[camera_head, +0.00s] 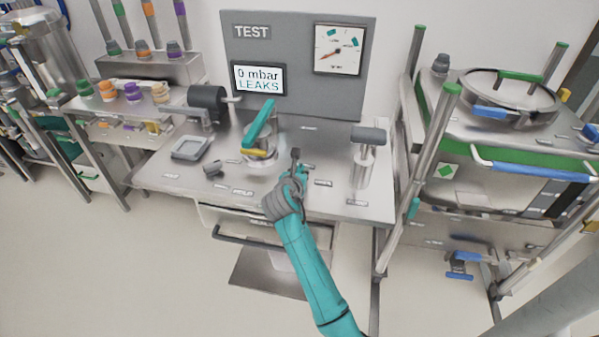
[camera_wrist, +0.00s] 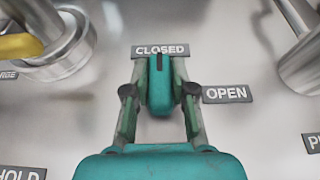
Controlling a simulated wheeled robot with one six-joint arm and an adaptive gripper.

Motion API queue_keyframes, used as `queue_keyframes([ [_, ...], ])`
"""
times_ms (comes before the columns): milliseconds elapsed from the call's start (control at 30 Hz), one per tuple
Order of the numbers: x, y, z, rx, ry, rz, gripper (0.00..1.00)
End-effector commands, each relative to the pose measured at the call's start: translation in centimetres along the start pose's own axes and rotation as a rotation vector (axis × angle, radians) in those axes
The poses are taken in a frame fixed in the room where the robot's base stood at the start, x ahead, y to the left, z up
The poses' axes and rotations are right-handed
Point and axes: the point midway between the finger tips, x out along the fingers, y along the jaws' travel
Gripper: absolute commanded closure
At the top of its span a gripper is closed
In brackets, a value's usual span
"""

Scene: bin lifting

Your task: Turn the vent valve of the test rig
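The vent valve is a teal handle (camera_wrist: 159,86) with a dark mark on its far end, which points at the CLOSED label (camera_wrist: 160,50). The OPEN label (camera_wrist: 227,94) lies to its right. My gripper (camera_wrist: 159,68) is above the bench with one finger on each side of the handle. Narrow gaps show between the fingers and the handle, so it looks open around it. In the head view my gripper (camera_head: 297,172) is over the front middle of the bench, and my wrist hides most of the valve.
The steel bench (camera_head: 152,178) carries a chamber with a teal lever (camera_head: 259,122) and yellow handle to the left, and a grey-topped post (camera_head: 366,157) to the right. The TEST panel's screen (camera_head: 258,80) reads 0 mbar LEAKS; a dial gauge (camera_head: 338,49) is beside it.

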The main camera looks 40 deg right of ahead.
Motion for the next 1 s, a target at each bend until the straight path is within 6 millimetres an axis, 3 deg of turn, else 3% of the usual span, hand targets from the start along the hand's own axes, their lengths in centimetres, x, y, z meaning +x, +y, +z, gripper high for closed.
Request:
queue_keyframes([
  [467, 0.00, 0.13, 0.08, 0.030, -0.001, -0.076, 1.00],
  [1000, 0.02, 0.18, 0.13, 0.208, 0.000, -0.505, 1.00],
])
